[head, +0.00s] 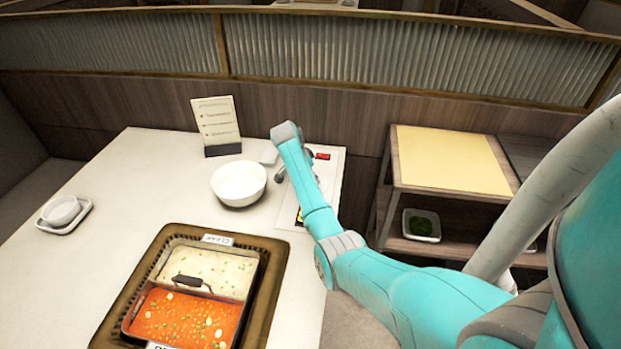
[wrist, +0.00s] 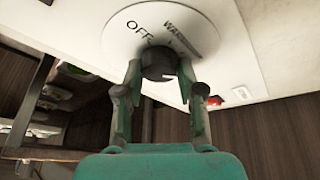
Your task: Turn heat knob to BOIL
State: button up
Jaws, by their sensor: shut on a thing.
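The heat knob (wrist: 158,62) is a dark round knob on a white round dial plate (wrist: 115,40) in the wrist view. The dial shows the words OFF and one that looks like WARM, partly blurred. A light mark on the knob's edge is visible, but its exact setting is hard to read. No BOIL label is visible. My gripper (wrist: 160,75) is shut on the knob, one finger on each side. In the head view my arm covers the knob, and my gripper (head: 283,172) is mostly hidden behind it at the control panel (head: 327,165) on the table's right edge.
A white bowl (head: 238,183) stands just left of my arm, with a menu stand (head: 217,125) behind it. A divided pot (head: 190,290) of pale and red broth sits in front. A red switch (head: 323,156) is on the panel. A side shelf (head: 450,160) stands at right.

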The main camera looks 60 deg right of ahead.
jog(key=m+g+y, duration=0.1)
jog(key=m, duration=0.3)
jog(key=shift+m, duration=0.3)
jog(key=shift+g, duration=0.3)
jog(key=o, duration=1.1)
jog(key=shift+o, duration=0.2)
jog(key=shift+w, duration=0.1)
jog(key=v, duration=1.2)
jog(key=shift+d, duration=0.2)
